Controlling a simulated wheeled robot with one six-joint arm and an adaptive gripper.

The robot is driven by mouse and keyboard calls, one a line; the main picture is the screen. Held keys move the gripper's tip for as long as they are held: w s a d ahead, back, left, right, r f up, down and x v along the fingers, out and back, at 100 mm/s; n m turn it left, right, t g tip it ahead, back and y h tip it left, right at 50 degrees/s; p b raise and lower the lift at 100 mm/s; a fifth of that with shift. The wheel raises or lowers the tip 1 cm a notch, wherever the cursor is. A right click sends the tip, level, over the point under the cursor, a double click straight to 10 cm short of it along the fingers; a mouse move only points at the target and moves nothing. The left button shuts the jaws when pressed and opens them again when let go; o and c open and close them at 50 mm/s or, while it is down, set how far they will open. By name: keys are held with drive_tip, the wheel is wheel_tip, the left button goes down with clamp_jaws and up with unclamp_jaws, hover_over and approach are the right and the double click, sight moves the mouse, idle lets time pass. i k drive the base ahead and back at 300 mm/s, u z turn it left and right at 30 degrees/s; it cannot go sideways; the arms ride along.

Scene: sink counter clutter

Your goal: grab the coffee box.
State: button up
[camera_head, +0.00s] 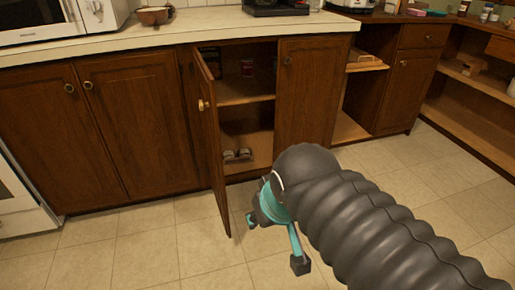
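The only box-like thing in the open cabinet is a dark item (212,60) at the upper left, partly behind the open door; it is too small and dim to tell whether it is the coffee box. A red can-like item (247,68) stands to its right on the upper shelf. My gripper (275,242) has teal fingers with dark tips spread apart. It is open, with nothing seen between the tips, and shows in front of the cabinet, low over the floor in the picture. My dark ribbed arm hides part of the floor.
The cabinet door (210,140) stands open toward me, left of the opening. Small items (237,155) lie on the cabinet's bottom. A microwave (40,20) and a bowl (153,15) stand on the counter (200,27). Open shelves (475,82) are at right. The tiled floor (150,245) is clear.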

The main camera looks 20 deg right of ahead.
sight(237, 159)
drive_tip(key=z, duration=0.65)
drive_tip(key=i, duration=1.25)
drive_tip(key=u, duration=0.5)
